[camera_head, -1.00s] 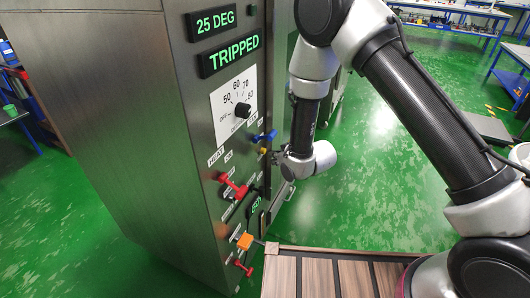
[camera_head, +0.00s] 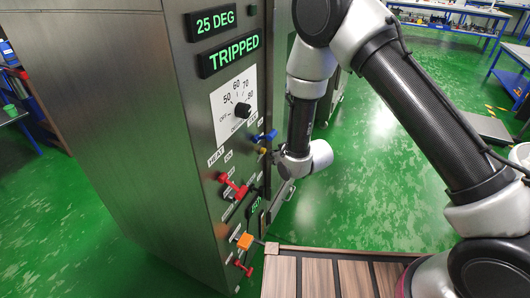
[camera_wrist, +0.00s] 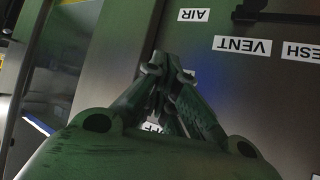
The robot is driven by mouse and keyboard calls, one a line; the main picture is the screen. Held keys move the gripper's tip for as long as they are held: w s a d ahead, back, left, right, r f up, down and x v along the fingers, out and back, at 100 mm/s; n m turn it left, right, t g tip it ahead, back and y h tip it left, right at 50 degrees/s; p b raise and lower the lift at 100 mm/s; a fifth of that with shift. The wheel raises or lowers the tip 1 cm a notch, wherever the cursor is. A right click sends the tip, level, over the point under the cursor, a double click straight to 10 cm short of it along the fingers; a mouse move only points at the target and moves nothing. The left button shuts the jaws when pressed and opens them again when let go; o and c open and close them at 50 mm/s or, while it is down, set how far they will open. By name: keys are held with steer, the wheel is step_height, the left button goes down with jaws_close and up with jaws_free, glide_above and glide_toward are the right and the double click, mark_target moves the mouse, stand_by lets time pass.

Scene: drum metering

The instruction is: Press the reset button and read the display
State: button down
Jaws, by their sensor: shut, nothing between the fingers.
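The upper display (camera_head: 212,21) reads "25 DEG" in green on the steel cabinet (camera_head: 130,120). The display (camera_head: 233,55) below it reads "TRIPPED". A third small green display (camera_head: 256,205) is seen at a steep angle, its text unclear. A small yellow button-like part (camera_head: 262,150) sits just below a blue handle; I cannot read which part is labelled reset. My gripper (camera_head: 272,156) is shut and empty, its tips close to the panel near the yellow part; contact cannot be told. In the wrist view, the shut fingers (camera_wrist: 168,66) hide the panel spot behind them.
A dial (camera_head: 242,109), a blue handle (camera_head: 264,137), a red handle (camera_head: 233,186) and an orange block (camera_head: 244,241) stick out from the panel. The wrist view shows upside-down "VENT" (camera_wrist: 242,46) and "AIR" (camera_wrist: 201,15) labels.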

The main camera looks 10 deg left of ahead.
steer(key=shift+w+a, duration=0.15)
steer(key=shift+a, duration=0.25)
stand_by(1.1)
steer(key=shift+d, duration=0.15)
stand_by(0.9)
steer(key=shift+s+d, duration=0.3)
steer(key=shift+d, duration=0.4)
steer(key=shift+s+d, duration=0.3)
steer(key=shift+d, duration=0.5)
steer(key=shift+s+d, duration=0.25)
steer(key=shift+d, duration=0.5)
steer(key=shift+s+d, duration=0.3)
steer(key=shift+d, duration=0.5)
steer(key=shift+f, duration=0.1)
